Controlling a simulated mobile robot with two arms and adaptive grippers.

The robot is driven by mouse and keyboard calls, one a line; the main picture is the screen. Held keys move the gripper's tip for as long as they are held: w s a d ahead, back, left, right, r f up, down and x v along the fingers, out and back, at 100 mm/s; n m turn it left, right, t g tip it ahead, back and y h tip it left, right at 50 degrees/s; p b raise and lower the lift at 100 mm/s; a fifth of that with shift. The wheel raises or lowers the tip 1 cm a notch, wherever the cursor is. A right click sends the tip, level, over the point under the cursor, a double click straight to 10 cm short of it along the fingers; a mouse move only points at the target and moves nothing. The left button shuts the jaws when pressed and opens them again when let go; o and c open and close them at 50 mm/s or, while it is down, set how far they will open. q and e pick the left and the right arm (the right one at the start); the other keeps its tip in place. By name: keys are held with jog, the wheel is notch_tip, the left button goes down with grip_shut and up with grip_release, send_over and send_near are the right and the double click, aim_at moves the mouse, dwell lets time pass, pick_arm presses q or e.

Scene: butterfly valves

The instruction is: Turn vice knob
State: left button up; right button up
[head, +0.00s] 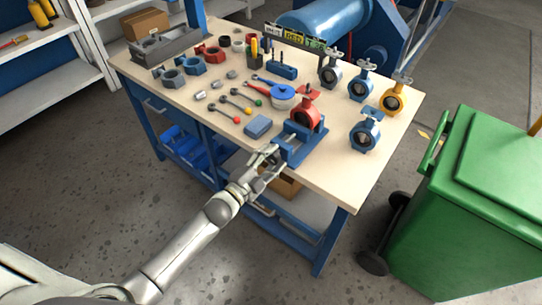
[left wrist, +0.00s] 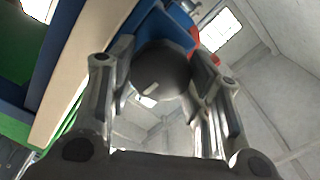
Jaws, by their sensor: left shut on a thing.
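The blue vice (head: 303,148) sits at the front edge of the workbench, with a red butterfly valve (head: 304,117) at its back end. My left gripper (head: 268,156) is at the front of the vice, at the bench edge. In the left wrist view the vice knob (left wrist: 160,72) is a dark round piece with a small light mark, between the two fingers of my left gripper (left wrist: 165,80). The fingers are shut on the knob from both sides. In the head view the knob is hidden by the gripper. My right gripper is not in view.
The workbench (head: 345,185) carries several valves, including a yellow one (head: 393,98) and a blue one (head: 364,133). A green wheeled bin (head: 465,205) stands right of the bench. The bench's front right corner is clear.

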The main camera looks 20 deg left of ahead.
pick_arm(q)
jog(key=n+p, duration=0.1)
jog(key=n, duration=0.3)
jog(key=shift+a+n, duration=0.1)
jog(key=shift+n, duration=0.2)
jog(key=n+p, duration=0.1)
jog(key=n, duration=0.2)
jog(key=shift+n, duration=0.4)
jog(key=n, duration=0.7)
jog(key=shift+a+n, duration=0.1)
jog(key=shift+n, duration=0.5)
jog(key=o, duration=1)
